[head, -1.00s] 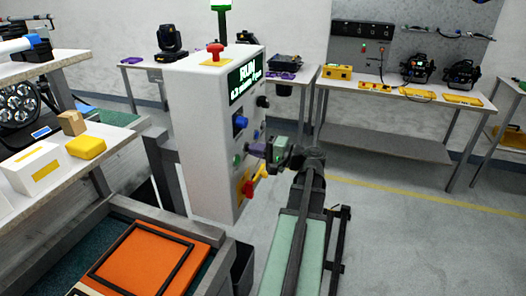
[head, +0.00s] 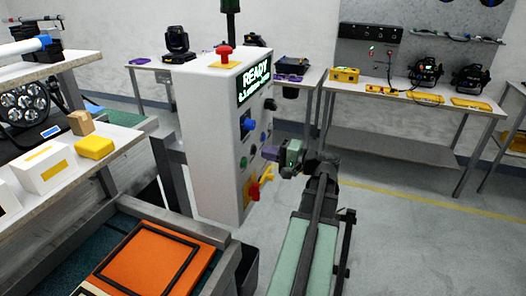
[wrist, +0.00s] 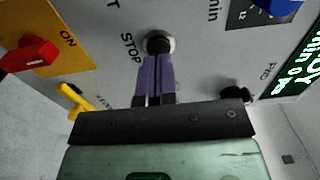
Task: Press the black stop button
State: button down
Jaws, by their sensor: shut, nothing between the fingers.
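The black stop button (wrist: 158,42) sits in a pale ring beside the word STOP on the white control cabinet (head: 208,140). My gripper (wrist: 154,58) is shut and empty, its purple fingertips pointing at the button and overlapping its lower edge in the wrist view. In the head view my gripper (head: 266,152) is just off the panel face, with a small gap visible. The cabinet's display (head: 254,82) reads READY in its top line.
Around the button are a red switch on a yellow plate (wrist: 32,55), a yellow lever (wrist: 72,98), a black knob (wrist: 235,93) and a blue knob (head: 248,124). A red mushroom button (head: 224,53) tops the cabinet. Floor to the right is clear.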

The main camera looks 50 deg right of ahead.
jog(key=v, duration=1.1)
jog(key=shift+s, duration=0.3)
jog(key=shift+d, duration=0.1)
